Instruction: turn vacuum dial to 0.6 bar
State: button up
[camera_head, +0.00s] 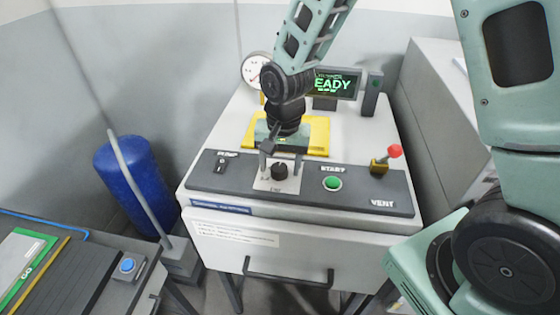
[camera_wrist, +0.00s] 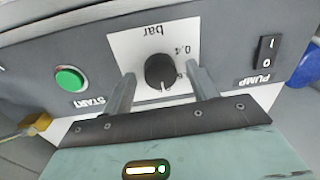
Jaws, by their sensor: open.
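The vacuum dial is a black round knob (camera_head: 279,171) on a white scale plate (camera_head: 265,183) in the dark front panel of the machine. In the wrist view the knob (camera_wrist: 160,70) shows a white pointer line toward the bottom of the picture. The scale reads "bar" and "0,4"; other numbers are partly hidden by a finger. My gripper (camera_head: 280,165) is open above the panel. In the wrist view its two fingers (camera_wrist: 157,88) stand on either side of the knob, with gaps visible between them and it.
A pump switch (camera_head: 220,163) sits left of the dial, and a green start button (camera_head: 332,183) sits right. A red-tipped vent lever (camera_head: 394,152) stands farther right. Behind are a gauge (camera_head: 255,70), a display partly reading "EADY" (camera_head: 335,84) and a yellow-framed part (camera_head: 318,135).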

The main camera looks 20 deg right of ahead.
jog(key=c, duration=1)
jog(key=n, duration=0.5)
jog(key=shift+w+n, duration=0.1)
jog(key=shift+n, duration=0.3)
jog(key=n, duration=0.5)
jog(key=shift+n+g+p, duration=0.3)
jog(key=shift+n+p, duration=0.1)
jog(key=o, duration=1)
